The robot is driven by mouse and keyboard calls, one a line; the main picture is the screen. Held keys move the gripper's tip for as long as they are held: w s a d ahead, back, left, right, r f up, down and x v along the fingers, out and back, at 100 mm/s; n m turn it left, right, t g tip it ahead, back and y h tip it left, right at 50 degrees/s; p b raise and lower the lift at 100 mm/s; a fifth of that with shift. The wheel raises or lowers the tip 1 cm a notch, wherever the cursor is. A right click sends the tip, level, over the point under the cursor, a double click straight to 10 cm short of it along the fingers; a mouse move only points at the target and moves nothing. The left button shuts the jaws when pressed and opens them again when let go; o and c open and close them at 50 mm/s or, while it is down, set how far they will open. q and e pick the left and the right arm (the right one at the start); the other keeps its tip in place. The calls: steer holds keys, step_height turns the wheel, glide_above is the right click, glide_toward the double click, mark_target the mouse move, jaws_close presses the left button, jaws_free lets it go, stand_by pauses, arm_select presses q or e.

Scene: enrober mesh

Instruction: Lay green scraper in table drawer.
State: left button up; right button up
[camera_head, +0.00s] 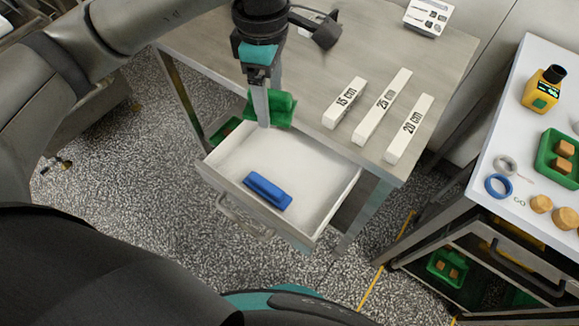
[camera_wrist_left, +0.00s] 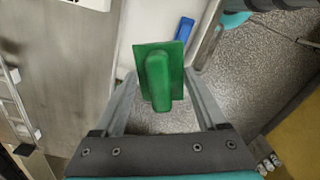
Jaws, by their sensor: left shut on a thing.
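The green scraper (camera_head: 284,110) is in my left gripper (camera_head: 264,116), over the back edge of the open table drawer. In the left wrist view the green scraper (camera_wrist_left: 158,75) sits between the two fingers, its handle toward the camera. The left gripper is shut on it. The table drawer (camera_head: 310,165) is white inside and pulled out below the tabletop. A blue scraper-like tool (camera_head: 267,191) lies in its front part; the rest of the floor looks bare. The blue tool also shows in the left wrist view (camera_wrist_left: 184,29). My right gripper is not in view.
White bars marked 15 cm (camera_head: 344,103), 25 cm (camera_head: 383,106) and 20 cm (camera_head: 409,129) lie on the grey tabletop (camera_head: 310,70) near the drawer. A second table (camera_head: 500,150) at right holds a green tray (camera_head: 560,158), rings and a yellow device (camera_head: 543,90).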

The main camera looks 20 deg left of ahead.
mark_target(290, 169)
arm_select(q)
steer(key=n, duration=0.4)
steer(key=shift+w+d+f, duration=0.15)
steer(key=shift+w+f, duration=0.1)
steer(key=n, duration=0.4)
steer(key=shift+w+d+f, duration=0.2)
steer(key=n, duration=0.4)
steer(key=shift+w+d+f, duration=0.15)
steer(key=shift+w+f, duration=0.05)
steer(key=n, duration=0.3)
steer(key=shift+w+d+f+n, duration=0.15)
steer(key=shift+w+f+n, duration=0.05)
steer(key=shift+n, duration=0.2)
steer(key=n, duration=0.4)
steer(key=shift+w+d+f, duration=0.15)
steer(key=shift+f, duration=0.1)
steer(key=n, duration=0.4)
steer(key=shift+w+d+f, duration=0.15)
steer(key=shift+f, duration=0.1)
steer(key=n, duration=0.3)
steer(key=shift+w+d+f+n, duration=0.1)
steer(key=shift+d+f+n, duration=0.1)
steer(key=shift+n, duration=0.1)
steer(key=n, duration=0.4)
steer(key=shift+w+d+f+b, duration=0.1)
steer(key=shift+w+f+b, duration=0.05)
steer(key=shift+f+b, duration=0.2)
step_height(290, 169, down, 20)
steer(key=b, duration=0.4)
